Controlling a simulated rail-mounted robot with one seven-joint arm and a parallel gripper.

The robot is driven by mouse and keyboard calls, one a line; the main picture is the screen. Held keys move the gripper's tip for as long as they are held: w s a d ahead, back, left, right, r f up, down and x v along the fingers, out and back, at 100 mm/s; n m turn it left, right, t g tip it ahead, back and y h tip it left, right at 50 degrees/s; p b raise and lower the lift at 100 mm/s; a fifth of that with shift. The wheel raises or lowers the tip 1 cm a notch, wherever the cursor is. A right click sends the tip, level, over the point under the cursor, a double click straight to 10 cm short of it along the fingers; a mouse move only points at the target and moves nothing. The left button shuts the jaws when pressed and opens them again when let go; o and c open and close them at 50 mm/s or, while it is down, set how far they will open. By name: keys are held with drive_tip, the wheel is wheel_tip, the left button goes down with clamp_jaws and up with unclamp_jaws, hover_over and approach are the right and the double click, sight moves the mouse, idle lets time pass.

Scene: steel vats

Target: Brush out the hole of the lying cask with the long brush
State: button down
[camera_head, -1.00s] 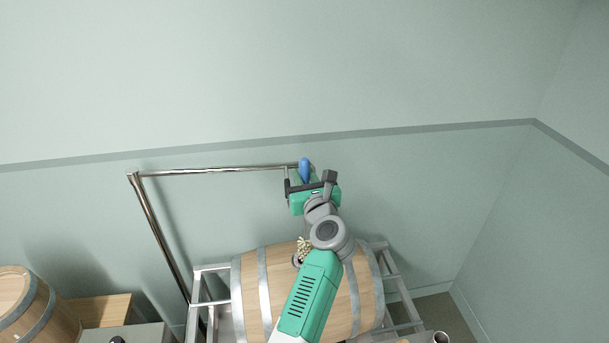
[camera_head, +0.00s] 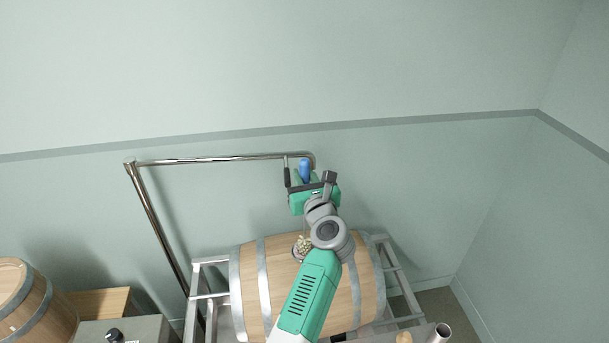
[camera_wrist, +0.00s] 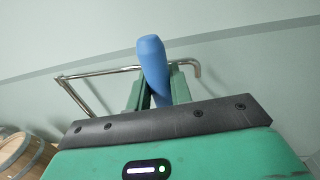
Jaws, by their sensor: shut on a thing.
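The lying cask (camera_head: 335,290) rests on its side on a metal rack, its pale staves banded by grey hoops. Its dark-rimmed hole (camera_head: 298,257) is on the upper side, partly covered by the brush. My gripper (camera_head: 304,181) is above the cask, shut on the blue handle of the long brush (camera_head: 304,167). The pale bristle head (camera_head: 303,242) hangs at the hole, seemingly at its mouth; its exact depth cannot be told. In the wrist view the blue handle (camera_wrist: 152,62) stands between my green fingers (camera_wrist: 158,92), slightly tilted. The bristles are hidden there.
A bent steel pipe (camera_head: 220,160) runs behind, its end close beside the handle. The metal rack (camera_head: 210,280) supports the cask. Another cask (camera_head: 30,305) and a grey box with a knob (camera_head: 125,330) stand at left. A steel tube (camera_head: 441,331) shows at lower right.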

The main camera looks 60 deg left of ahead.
drive_tip(key=shift+f+b, duration=1.55)
drive_tip(key=shift+f, duration=0.75)
drive_tip(key=shift+r, duration=0.15)
